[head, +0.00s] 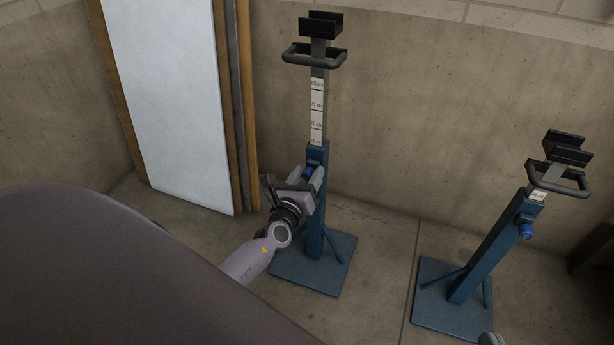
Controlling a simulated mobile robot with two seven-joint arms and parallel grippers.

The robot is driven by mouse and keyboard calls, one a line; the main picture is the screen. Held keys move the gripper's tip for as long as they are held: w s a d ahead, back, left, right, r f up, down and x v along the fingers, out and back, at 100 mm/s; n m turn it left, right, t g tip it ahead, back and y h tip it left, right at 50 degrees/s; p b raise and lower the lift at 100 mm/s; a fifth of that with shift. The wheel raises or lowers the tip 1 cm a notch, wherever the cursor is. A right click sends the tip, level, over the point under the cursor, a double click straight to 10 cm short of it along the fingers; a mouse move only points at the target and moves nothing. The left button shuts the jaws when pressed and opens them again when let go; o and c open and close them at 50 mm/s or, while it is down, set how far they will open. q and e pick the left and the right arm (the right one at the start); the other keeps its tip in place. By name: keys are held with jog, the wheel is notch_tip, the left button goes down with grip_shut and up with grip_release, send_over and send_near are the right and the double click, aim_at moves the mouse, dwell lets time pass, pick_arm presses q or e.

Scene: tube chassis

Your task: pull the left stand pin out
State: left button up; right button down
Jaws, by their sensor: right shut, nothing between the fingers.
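The left stand (317,160) is a blue upright post with a grey scaled inner tube, a black cradle and handle on top, and a blue base plate. Its stand pin shows as a small blue knob (308,173) on the post, partly hidden by my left gripper (308,178). The fingers of my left gripper lie on either side of the knob. Whether they touch it cannot be told. The inner tube is raised, with several scale marks showing. Only a small grey tip of my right gripper (490,339) shows at the bottom edge, away from the left stand.
A second, lower stand (487,245) with a blue pin knob (525,230) is at the right. A pale panel (172,95) and wooden boards (246,110) lean on the concrete wall behind. Bare floor (385,260) lies between the stands.

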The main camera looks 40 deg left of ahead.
pick_arm(q)
grip_shut()
jog(key=shift+p+v, duration=0.5)
jog(key=shift+v, duration=1.25)
jog(key=shift+s, duration=0.25)
jog(key=shift+d+f, duration=0.1)
jog(key=shift+o, duration=1.2)
grip_release()
jog(key=shift+s, duration=0.1)
pick_arm(e)
jog(key=shift+a, duration=0.35)
jog(key=shift+r, duration=0.1)
pick_arm(q)
jog(key=shift+s, duration=0.1)
pick_arm(e)
jog(key=shift+r, duration=0.1)
